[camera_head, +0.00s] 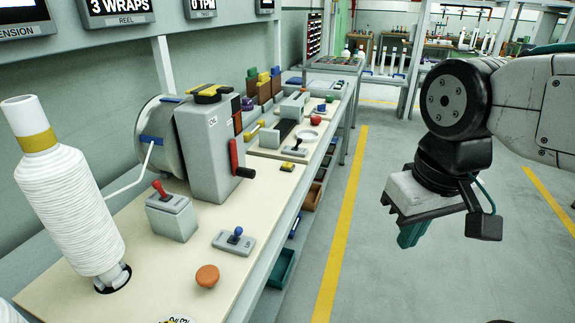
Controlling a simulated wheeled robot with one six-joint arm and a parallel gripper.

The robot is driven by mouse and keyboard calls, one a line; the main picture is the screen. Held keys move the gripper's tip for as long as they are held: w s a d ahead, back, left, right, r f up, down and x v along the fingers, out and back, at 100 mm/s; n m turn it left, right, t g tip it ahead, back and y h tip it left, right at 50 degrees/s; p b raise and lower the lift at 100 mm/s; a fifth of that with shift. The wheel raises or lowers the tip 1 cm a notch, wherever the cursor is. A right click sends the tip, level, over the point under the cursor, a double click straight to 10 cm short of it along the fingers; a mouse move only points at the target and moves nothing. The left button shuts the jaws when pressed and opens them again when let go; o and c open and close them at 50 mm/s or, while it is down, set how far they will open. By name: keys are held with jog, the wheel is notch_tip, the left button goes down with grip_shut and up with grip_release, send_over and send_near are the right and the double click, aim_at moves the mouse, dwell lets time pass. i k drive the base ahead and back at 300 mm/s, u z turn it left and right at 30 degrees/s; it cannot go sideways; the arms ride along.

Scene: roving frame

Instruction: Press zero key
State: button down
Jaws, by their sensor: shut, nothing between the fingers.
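I cannot make out a key marked zero in the head view.
A white yarn cone (70,210) stands at the front left. A grey machine box (212,145) with a crank and drum stands behind. A display reading "3 WRAPS" (117,10) hangs above. Bins (282,268) sit below the bench edge. The floor (440,285) under my gripper is clear.

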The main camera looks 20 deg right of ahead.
aim_at(286, 164)
jog(key=z, duration=1.6)
jog(key=i, duration=1.95)
jog(key=u, duration=2.85)
